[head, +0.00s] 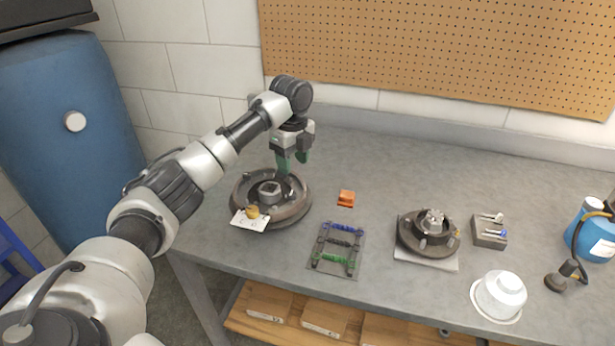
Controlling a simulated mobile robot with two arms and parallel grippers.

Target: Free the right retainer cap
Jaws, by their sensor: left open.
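My left gripper (292,163) is open, its green fingers pointing down over the back right part of a dark round drum (301,211) on the bench. I cannot tell whether the fingertips touch the drum. A square grey hub sits in the drum's middle. A brass-coloured round piece (252,212) sits on a white card (240,220) at the drum's front left. A second, smaller dark round assembly (412,235) with a raised centre stands to the right on a pale sheet. The right retainer cap is too small to make out for certain. My right gripper is not in view.
An orange block (346,197) and a tray (316,262) with blue, dark and green coils lie between the assemblies. A grey tool block (489,232), white bowl (499,295) and blue bottle (588,238) stand on the right. The bench's back middle is clear.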

